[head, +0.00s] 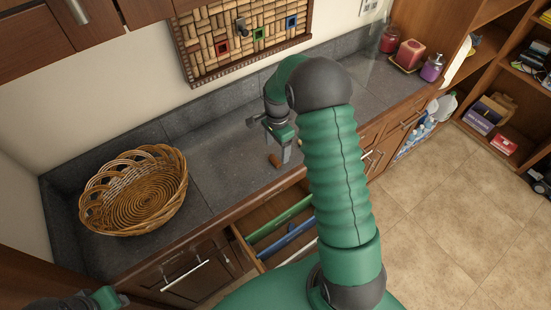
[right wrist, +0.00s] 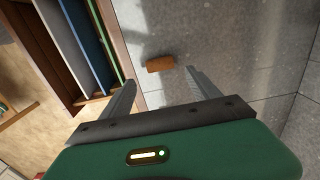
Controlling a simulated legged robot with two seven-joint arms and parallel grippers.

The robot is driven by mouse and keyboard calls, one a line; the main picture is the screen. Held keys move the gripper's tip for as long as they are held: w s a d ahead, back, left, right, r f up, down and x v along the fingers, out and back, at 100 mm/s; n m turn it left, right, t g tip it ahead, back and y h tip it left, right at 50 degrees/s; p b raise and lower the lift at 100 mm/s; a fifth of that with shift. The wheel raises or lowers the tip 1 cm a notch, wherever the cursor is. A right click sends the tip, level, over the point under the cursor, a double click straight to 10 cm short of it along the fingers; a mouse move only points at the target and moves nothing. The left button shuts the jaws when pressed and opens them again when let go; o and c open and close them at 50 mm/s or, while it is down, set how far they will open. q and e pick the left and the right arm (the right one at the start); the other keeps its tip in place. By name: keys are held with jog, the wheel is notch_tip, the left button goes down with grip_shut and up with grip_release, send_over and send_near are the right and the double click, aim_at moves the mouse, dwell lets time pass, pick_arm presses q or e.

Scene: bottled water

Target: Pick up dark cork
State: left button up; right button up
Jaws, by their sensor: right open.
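The dark cork (head: 275,160) lies on its side on the grey stone counter, close to the front edge above the open drawer. In the right wrist view the brown cork (right wrist: 160,64) lies just beyond the fingertips, between their lines. My right gripper (head: 286,150) is over the counter beside the cork; its two fingers (right wrist: 162,80) are spread with nothing between them. My left arm shows only in part at the bottom left of the head view, and its gripper's fingers cannot be made out.
An open drawer (head: 262,216) with green, blue and white dividers lies below the counter edge. A wicker basket (head: 104,213) stands on the counter at left. A cork board (head: 218,22) hangs on the wall. Candles (head: 409,54) stand at the far right. The counter between basket and cork is clear.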

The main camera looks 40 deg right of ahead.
aim_at(274, 159)
jog(key=shift+w+a+f, duration=0.1)
jog(key=shift+a+f, duration=0.1)
jog(key=shift+f, duration=0.15)
jog(key=f+p, duration=0.1)
jog(key=a+f, duration=0.1)
jog(key=f, duration=0.1)
jog(key=shift+f+p, duration=0.25)
jog(key=shift+p, duration=0.15)
jog(key=shift+f, duration=0.25)
jog(key=shift+w+d+f, duration=0.1)
jog(key=shift+d+f, duration=0.1)
jog(key=shift+d, duration=0.05)
jog(key=shift+d+f, duration=0.1)
jog(key=shift+d, duration=0.2)
jog(key=c, duration=0.5)
jog(key=shift+c, duration=1)
jog(key=shift+a, duration=0.35)
jog(key=c, duration=0.7)
pick_arm(q)
jog(key=shift+a+r, duration=0.65)
jog(key=shift+r, duration=0.2)
